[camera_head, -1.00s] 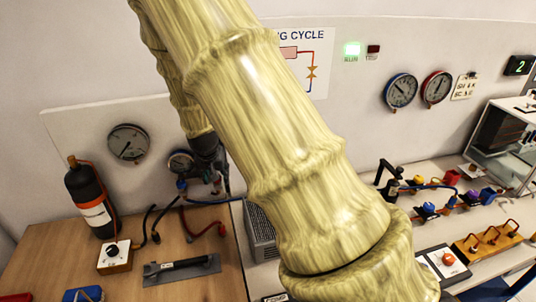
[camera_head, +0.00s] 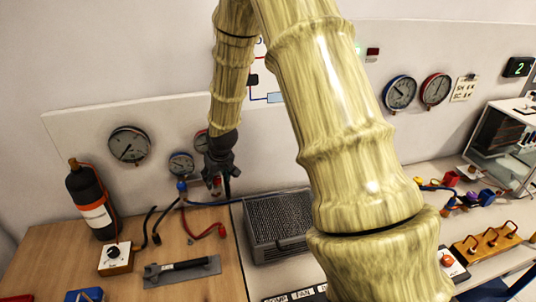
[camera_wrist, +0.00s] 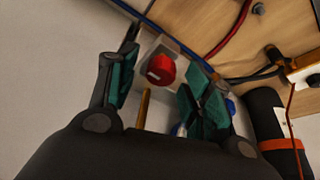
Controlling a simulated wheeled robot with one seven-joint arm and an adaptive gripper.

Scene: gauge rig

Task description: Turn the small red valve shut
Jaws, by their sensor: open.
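The small red valve (camera_wrist: 161,69) is a round red knob on a pale block in the wrist view. It lies in the gap between the two green-padded fingers of my gripper (camera_wrist: 164,84), toward their tips, and I cannot tell any contact. The fingers are apart and hold nothing. In the head view my dark gripper (camera_head: 221,160) points down in front of the gauge manifold. The red knob (camera_head: 217,183) shows only in part there. A blue valve (camera_head: 182,186) sits left of it, and also shows behind the right finger in the wrist view (camera_wrist: 231,104).
A small blue-rimmed gauge (camera_head: 181,164) is left of my gripper; a red-rimmed one (camera_head: 200,138) is partly hidden behind it. Blue and red hoses (camera_head: 207,232) lie below. A black cylinder (camera_head: 92,203) stands left, and a grey vented box (camera_head: 276,225) sits right.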

